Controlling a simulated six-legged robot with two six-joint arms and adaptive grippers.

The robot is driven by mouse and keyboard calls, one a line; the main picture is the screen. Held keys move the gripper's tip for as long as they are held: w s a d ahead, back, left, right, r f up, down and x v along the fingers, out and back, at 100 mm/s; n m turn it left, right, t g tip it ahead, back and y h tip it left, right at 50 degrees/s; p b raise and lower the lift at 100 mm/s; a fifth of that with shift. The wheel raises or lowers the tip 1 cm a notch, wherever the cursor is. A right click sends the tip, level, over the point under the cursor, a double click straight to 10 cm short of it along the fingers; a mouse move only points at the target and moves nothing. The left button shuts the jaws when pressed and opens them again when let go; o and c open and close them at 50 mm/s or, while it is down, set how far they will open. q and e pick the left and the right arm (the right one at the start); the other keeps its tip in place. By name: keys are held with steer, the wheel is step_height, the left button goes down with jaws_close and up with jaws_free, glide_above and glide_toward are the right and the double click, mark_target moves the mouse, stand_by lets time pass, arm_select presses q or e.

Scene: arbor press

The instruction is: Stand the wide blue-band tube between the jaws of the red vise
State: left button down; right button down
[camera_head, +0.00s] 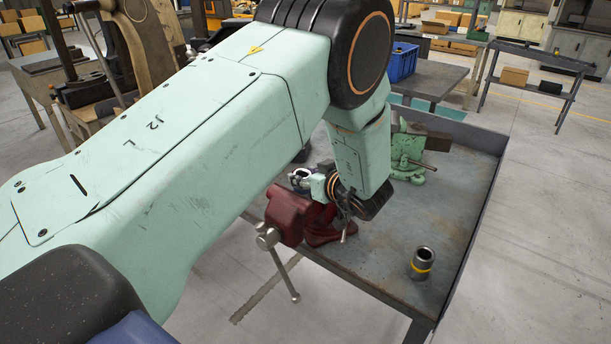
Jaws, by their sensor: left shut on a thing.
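The red vise (288,216) is mounted at the near left edge of the metal table, its handle hanging down in front. My left arm comes in from the left and covers much of the view. My left gripper (315,184) is just above and behind the vise, shut on a tube (300,175). The tube's open round end shows, with a dark bluish part; the band is too small to make out clearly. The vise jaws are partly hidden, so I cannot tell whether the tube is between them. My right gripper is out of view.
A yellow-band tube (422,264) stands upright near the table's front right corner. A green vise-like tool (408,150) sits at the table's back. The table (440,215) is bare between them, with a raised rim along the right. A blue crate (403,62) stands beyond.

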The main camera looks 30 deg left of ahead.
arm_select(q)
steer(key=shift+d, duration=0.2)
steer(key=shift+s, duration=0.2)
steer(key=c, duration=1)
jaws_free()
steer(key=shift+s+a, duration=0.2)
steer(key=shift+o, duration=1.1)
steer(key=shift+w+f, duration=0.1)
steer(key=shift+w, duration=0.1)
steer(key=shift+w+d, duration=0.1)
steer(key=shift+w, duration=0.05)
steer(key=shift+s+r, duration=0.25)
steer(key=shift+r, duration=0.05)
